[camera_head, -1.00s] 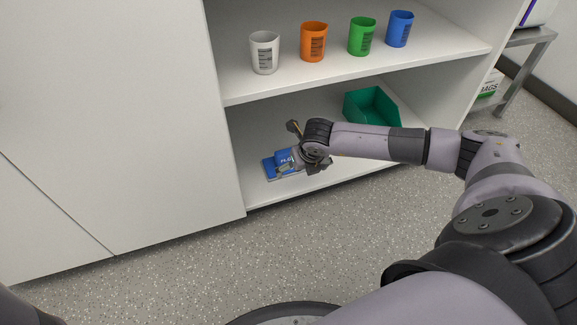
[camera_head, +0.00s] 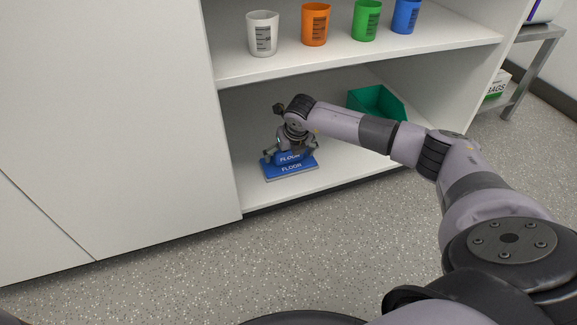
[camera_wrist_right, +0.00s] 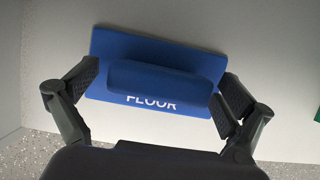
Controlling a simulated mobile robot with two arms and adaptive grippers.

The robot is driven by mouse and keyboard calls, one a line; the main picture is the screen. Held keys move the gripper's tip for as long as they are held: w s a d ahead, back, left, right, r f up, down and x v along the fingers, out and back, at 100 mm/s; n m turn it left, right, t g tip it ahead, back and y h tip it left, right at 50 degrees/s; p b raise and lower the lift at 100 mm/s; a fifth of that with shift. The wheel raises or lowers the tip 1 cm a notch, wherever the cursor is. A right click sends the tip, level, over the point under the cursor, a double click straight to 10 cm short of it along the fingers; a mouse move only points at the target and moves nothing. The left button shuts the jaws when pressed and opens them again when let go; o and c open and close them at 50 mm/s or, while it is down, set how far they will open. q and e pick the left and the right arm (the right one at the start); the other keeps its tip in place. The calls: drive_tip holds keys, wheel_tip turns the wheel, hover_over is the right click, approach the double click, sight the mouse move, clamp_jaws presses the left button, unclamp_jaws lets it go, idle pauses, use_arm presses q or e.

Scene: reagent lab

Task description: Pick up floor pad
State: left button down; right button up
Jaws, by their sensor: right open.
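My right gripper (camera_head: 291,156) is over the pad from above. In the right wrist view my right gripper (camera_wrist_right: 158,88) is open, one finger at each end of the raised block, with gaps visible. Whether the fingertips touch the pad's base I cannot tell. My left gripper is not in view.
A green open bin (camera_head: 385,101) stands on the lower shelf to the right, behind my right arm. White (camera_head: 262,34), orange (camera_head: 315,24), green (camera_head: 366,20) and blue (camera_head: 406,15) cups stand on the upper shelf (camera_head: 350,58). Speckled floor (camera_head: 180,280) in front is clear.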

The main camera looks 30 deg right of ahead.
drive_tip(key=shift+c, duration=0.3)
drive_tip(key=c, duration=1.3)
